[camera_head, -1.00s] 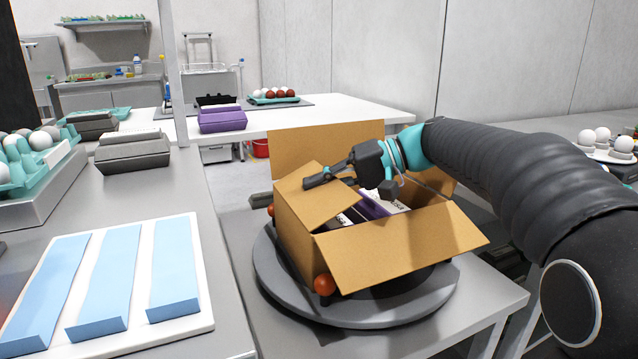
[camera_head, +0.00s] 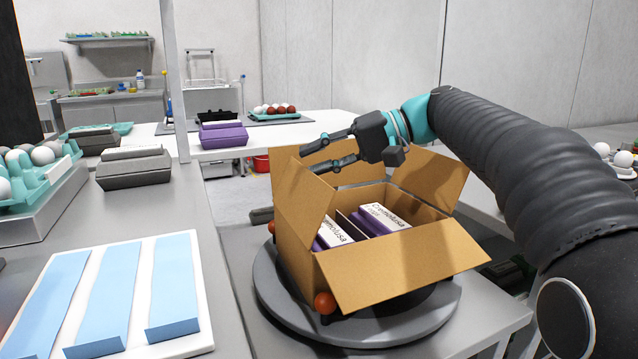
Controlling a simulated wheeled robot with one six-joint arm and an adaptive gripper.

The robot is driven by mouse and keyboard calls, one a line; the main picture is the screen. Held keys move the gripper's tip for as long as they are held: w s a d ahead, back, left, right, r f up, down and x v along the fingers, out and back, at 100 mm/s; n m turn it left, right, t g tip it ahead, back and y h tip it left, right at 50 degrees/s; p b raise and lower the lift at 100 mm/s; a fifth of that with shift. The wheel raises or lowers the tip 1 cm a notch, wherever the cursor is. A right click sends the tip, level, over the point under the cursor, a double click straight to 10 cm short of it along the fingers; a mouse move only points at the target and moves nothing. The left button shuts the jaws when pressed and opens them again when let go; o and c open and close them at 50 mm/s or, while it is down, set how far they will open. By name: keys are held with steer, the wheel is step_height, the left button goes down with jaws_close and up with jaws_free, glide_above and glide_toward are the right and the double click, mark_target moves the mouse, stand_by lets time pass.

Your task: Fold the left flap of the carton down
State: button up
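The open cardboard carton (camera_head: 400,268) stands on a round grey turntable (camera_head: 385,345). Its left flap (camera_head: 303,205) stands up, tilted, along the left side. The front flap hangs outward and the right flap (camera_head: 432,178) stands up; the back flap is partly hidden behind my gripper and the left flap. Purple and white egg boxes (camera_head: 382,220) lie inside. My gripper (camera_head: 308,160) is above the carton's back left part, at the upper edge of the left flap. Its two fingers are spread apart with nothing seen between them. I cannot tell whether a finger touches the flap.
Orange-red balls (camera_head: 325,303) sit at the turntable's edge by the carton. On the left table are a white board (camera_head: 205,295) with blue strips, a grey egg box (camera_head: 133,172) and a teal egg tray (camera_head: 45,178). A purple box (camera_head: 222,136) stands on the back table.

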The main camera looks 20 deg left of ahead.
steer(key=shift+r, duration=1.05)
